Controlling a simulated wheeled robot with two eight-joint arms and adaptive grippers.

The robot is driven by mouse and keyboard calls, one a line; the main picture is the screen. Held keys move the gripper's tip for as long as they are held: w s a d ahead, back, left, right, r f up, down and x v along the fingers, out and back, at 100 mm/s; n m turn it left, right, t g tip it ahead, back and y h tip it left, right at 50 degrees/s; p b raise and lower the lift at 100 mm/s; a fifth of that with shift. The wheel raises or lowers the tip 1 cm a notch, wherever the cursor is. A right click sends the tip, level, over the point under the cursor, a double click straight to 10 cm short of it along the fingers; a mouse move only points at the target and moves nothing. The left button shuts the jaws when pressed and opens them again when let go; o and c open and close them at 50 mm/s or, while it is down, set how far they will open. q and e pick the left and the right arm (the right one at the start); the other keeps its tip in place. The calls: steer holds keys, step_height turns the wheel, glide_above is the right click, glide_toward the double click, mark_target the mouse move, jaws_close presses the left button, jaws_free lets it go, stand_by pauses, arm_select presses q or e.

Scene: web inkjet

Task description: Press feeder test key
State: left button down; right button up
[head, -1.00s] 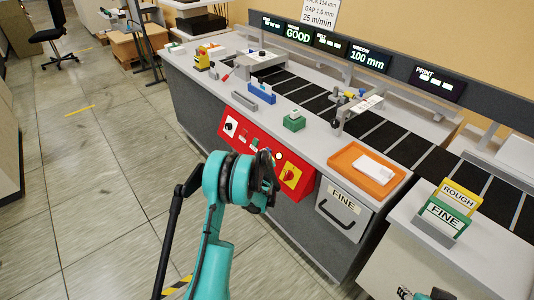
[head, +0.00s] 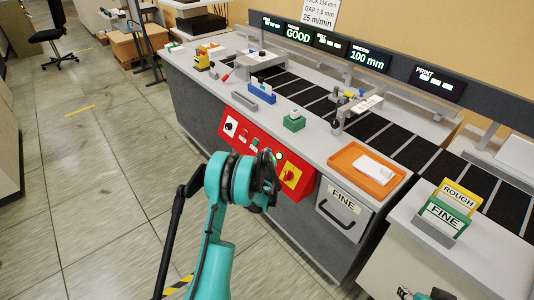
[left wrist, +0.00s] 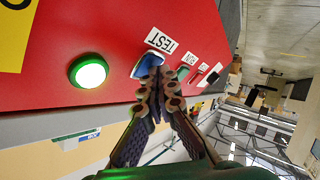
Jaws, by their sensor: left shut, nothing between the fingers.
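The red control panel (head: 306,184) is on the front of the machine, with my left gripper (head: 270,166) in front of it. In the left wrist view the panel (left wrist: 110,25) carries a blue key (left wrist: 148,62) beside a white TEST label (left wrist: 162,40). My left gripper (left wrist: 155,82) is shut and empty. Its fingertips overlap the lower part of the blue key; they look at or very near it, but I cannot tell whether it is pressed in. My right gripper (head: 425,294) barely shows at the bottom edge; its fingers are not clear.
A lit green button (left wrist: 89,73) sits left of the blue key, and smaller switches sit to its right. A red rotary switch on a yellow plate (head: 291,176) is close to my left gripper. An orange tray (head: 345,160) lies on the counter above.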

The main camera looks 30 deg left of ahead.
arm_select(q)
steer(key=shift+s+a+r, duration=0.25)
steer(key=shift+s+r, duration=0.15)
steer(key=shift+s, duration=0.25)
steer(key=s, duration=0.1)
steer(key=s+a+r, duration=0.1)
steer(key=s+r, duration=0.1)
steer(key=s, duration=0.1)
steer(key=shift+a+r+p, duration=0.2)
steer(key=shift+a+p, duration=0.15)
stand_by(0.7)
steer(key=s+d+r+m+g+h, duration=0.25)
steer(key=s+d+r+m, duration=0.25)
steer(key=s+d+r, duration=1)
steer(key=s+d+m+h, duration=0.1)
steer(key=s+d+m, duration=0.1)
steer(key=s+d, duration=0.2)
steer(key=s+d+f+m+g+h, duration=0.1)
steer(key=s+d, duration=0.3)
steer(key=s, duration=0.6)
steer(key=s+d+f+m+g+h, duration=0.1)
steer(key=s+d+m+h, duration=0.1)
steer(key=s, duration=0.5)
steer(key=shift+s+d+m, duration=0.35)
steer(key=shift+d+m, duration=0.25)
steer(key=shift+d, duration=0.6)
